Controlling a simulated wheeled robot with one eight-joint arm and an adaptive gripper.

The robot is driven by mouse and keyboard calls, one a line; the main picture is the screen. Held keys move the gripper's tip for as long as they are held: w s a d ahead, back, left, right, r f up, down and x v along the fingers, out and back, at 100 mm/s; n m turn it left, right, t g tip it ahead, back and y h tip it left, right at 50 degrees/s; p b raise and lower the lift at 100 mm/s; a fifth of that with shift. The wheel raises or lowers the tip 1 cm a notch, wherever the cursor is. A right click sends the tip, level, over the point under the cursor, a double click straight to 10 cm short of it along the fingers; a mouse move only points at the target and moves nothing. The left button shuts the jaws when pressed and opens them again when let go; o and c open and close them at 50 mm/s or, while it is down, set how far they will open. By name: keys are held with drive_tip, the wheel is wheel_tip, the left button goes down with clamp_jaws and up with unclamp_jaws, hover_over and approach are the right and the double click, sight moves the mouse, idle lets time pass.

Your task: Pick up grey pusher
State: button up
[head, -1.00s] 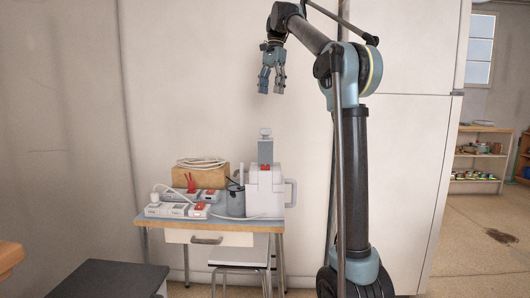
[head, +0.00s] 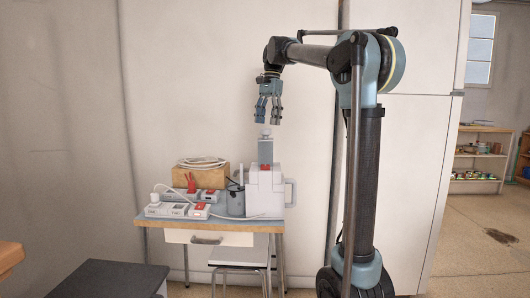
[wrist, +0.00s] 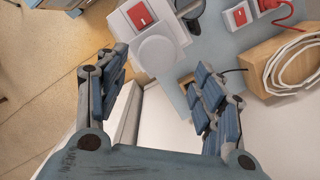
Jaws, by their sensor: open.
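The grey pusher (head: 265,149) stands upright on top of a white appliance (head: 264,190) on the small table. It has a pale rounded knob at its top. In the wrist view the pusher (wrist: 157,54) shows from above as a pale round disc, just beyond the fingertips. My gripper (head: 268,122) points down, directly above the pusher, with its fingertips close to the knob. In the wrist view my gripper (wrist: 159,74) is open and empty, its fingers spread to either side of the disc. Whether a finger touches the knob cannot be told.
A stool (head: 240,250) stands in front. The wall is close behind.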

sight(266, 130)
drive_tip(key=f, duration=0.1)
drive_tip(key=s+f, duration=0.1)
drive_tip(key=f, duration=0.1)
drive_tip(key=shift+s+a+f, duration=0.2)
drive_tip(key=shift+a+f, duration=0.1)
drive_tip(key=shift+f, duration=0.75)
drive_tip(key=shift+c, duration=0.2)
clamp_jaws()
drive_tip(key=shift+r, duration=0.15)
